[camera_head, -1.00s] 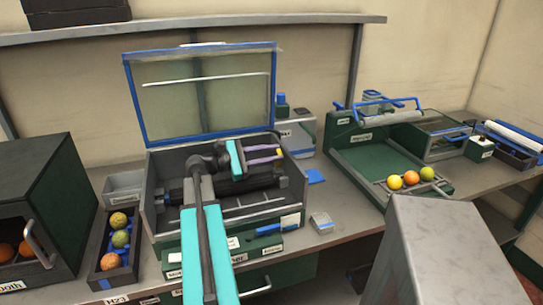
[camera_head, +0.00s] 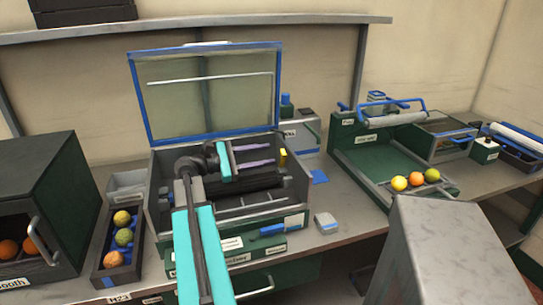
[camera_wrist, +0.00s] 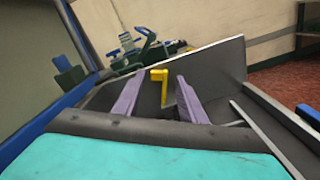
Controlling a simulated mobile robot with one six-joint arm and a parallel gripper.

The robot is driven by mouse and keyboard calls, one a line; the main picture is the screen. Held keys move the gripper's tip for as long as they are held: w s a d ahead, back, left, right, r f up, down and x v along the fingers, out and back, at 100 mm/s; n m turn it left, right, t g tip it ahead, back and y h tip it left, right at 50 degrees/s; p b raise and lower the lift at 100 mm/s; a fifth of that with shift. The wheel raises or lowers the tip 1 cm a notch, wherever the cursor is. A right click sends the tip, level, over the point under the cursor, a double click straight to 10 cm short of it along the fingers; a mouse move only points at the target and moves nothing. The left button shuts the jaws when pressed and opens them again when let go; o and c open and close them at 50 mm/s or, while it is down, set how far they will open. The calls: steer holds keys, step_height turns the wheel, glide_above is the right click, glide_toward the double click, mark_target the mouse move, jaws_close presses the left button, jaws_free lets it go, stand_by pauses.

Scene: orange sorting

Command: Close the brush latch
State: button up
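The yellow brush latch (camera_head: 283,157) is at the inner right end of the grey machine box (camera_head: 160,212). In the wrist view the latch (camera_wrist: 164,88) stands as a post with a short top piece bent to the left. My gripper (camera_head: 273,154) is open and empty, its two purple fingers pointing at the latch. The tips are just left of it in the head view, apart from it as far as I can tell. In the wrist view the latch shows between the fingers. A dark brush roller (camera_head: 240,187) lies in the box below my gripper, partly hidden by my arm.
The box's blue-framed clear lid (camera_head: 205,95) stands open behind my arm. A tray of fruit (camera_head: 105,275) and a dark booth (camera_head: 50,180) are to the left. A green machine (camera_head: 375,160) with several fruits is to the right.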

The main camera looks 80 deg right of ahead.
steer(key=shift+v, duration=1.4)
